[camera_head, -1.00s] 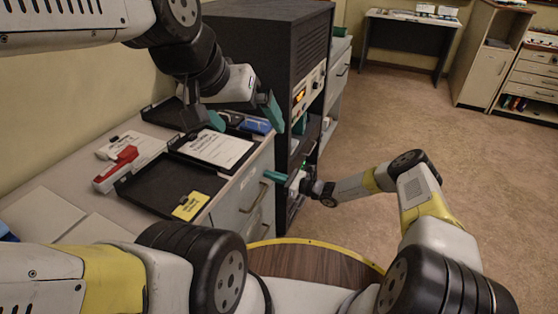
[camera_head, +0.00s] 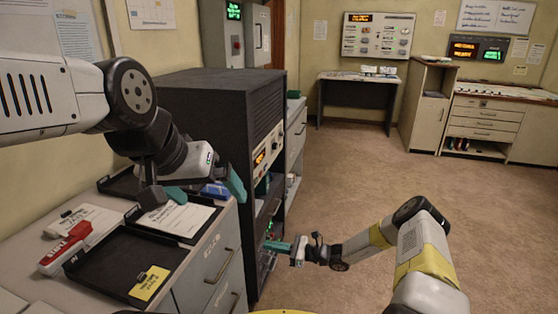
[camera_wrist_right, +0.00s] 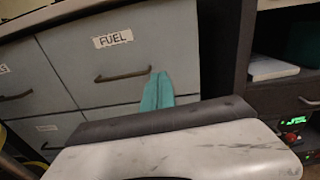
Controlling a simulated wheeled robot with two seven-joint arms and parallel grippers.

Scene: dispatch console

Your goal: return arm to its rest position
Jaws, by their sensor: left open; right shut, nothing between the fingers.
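My left arm comes in from the upper left, and its open gripper (camera_head: 204,188) with teal fingers hangs over the cabinet top near the clipboard. Nothing is between its fingers. My right arm (camera_head: 420,255) stretches from the lower right toward the dark equipment rack. Its gripper (camera_head: 276,246) is shut and empty in front of the rack's lower part. In the right wrist view the closed teal fingers (camera_wrist_right: 157,92) appear in front of the drawer labelled FUEL (camera_wrist_right: 118,62), overlapping the right end of its handle (camera_wrist_right: 122,76). I cannot tell the gap to the drawer.
The dark rack (camera_head: 205,125) stands beside the drawer cabinet (camera_head: 212,268). A black tray (camera_head: 115,262) with a yellow tag (camera_head: 149,283), a clipboard (camera_head: 178,219) and a red-and-white object (camera_head: 65,248) lie on the cabinet top. Open carpet (camera_head: 390,185) lies to the right.

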